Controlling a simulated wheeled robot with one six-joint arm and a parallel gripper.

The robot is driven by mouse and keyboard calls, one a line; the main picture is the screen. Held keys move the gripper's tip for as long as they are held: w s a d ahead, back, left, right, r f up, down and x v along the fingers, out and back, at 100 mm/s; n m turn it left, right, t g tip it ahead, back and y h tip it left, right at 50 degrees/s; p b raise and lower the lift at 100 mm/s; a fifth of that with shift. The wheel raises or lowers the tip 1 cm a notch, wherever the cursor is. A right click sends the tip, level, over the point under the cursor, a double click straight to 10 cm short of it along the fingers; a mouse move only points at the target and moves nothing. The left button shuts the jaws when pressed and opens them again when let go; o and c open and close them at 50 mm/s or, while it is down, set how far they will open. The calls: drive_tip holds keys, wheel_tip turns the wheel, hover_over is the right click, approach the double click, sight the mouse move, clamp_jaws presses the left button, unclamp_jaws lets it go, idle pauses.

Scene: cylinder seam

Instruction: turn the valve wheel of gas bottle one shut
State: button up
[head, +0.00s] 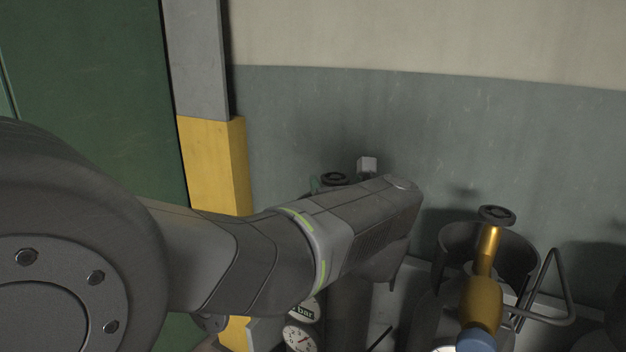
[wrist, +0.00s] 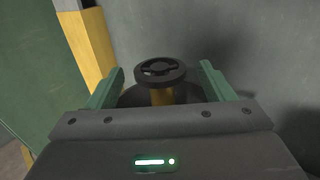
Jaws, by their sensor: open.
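A dark round valve wheel (wrist: 160,71) on a brass stem (wrist: 162,97) stands between the two green fingers of my gripper (wrist: 161,67) in the wrist view. The fingers are open, one on each side of the wheel, with a visible gap on both sides. In the head view this wheel (head: 335,178) shows just behind my arm's end, which hides most of its bottle and valve. No number shows on the bottle, so I cannot tell from a label that it is bottle one. The wheel's turn position cannot be read.
A second bottle with a dark wheel (head: 497,214), brass valve (head: 487,250) and open collar (head: 458,240) stands to the right. Pressure gauges (head: 300,338) sit low below my arm. A yellow and grey post (head: 213,165) and the curved wall (head: 420,130) close off the back.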

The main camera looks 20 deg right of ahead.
sight(339, 184)
drive_tip(key=shift+w+d, duration=0.15)
drive_tip(key=shift+w, duration=0.6)
drive_tip(key=shift+w+d, duration=0.1)
drive_tip(key=shift+w, duration=0.65)
drive_tip(key=c, duration=1)
